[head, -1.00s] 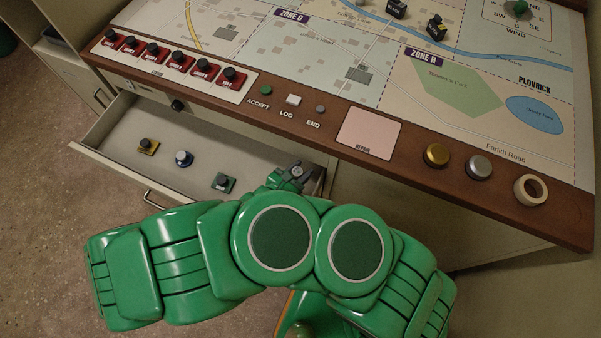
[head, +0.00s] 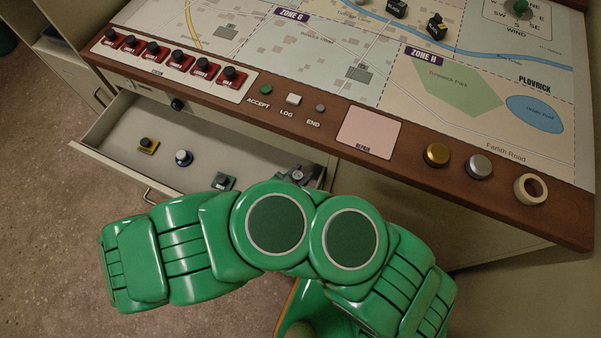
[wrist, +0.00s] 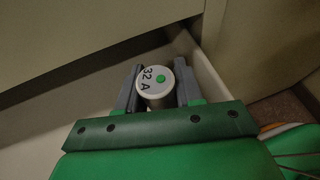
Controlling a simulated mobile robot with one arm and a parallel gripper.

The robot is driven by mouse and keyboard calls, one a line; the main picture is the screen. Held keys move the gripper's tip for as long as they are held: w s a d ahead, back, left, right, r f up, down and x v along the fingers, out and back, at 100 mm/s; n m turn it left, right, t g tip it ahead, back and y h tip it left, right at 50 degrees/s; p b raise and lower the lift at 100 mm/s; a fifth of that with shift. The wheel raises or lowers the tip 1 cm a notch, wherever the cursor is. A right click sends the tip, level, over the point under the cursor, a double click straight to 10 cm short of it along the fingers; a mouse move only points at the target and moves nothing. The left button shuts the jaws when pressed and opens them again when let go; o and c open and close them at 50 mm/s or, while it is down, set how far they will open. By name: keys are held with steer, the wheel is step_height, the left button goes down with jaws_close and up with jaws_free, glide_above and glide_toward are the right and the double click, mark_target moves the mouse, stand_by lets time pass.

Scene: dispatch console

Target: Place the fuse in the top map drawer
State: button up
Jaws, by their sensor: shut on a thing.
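The fuse (wrist: 157,80) is a pale cylinder marked "32 A" with a green dot on its end. My gripper (wrist: 158,90) is shut on it, one grey finger on each side. The open map drawer (head: 225,150) juts out under the console's left part. In the head view my gripper (head: 297,176) is at the drawer's right end, mostly hidden behind my green arm. The wrist view shows the fuse inside or just above the drawer's corner, near its pale side wall (wrist: 205,75). I cannot tell whether the fuse touches the drawer floor.
The console edge (head: 300,120) overhangs the drawer's back. The drawer's middle has bare floor.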

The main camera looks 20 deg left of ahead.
steer(key=o, duration=1.1)
steer(key=shift+c, duration=0.2)
steer(key=shift+r, duration=0.1)
steer(key=shift+s+r, duration=0.1)
steer(key=shift+r, duration=0.45)
steer(key=v, duration=0.7)
steer(key=shift+s+a, duration=0.1)
steer(key=shift+s, duration=0.05)
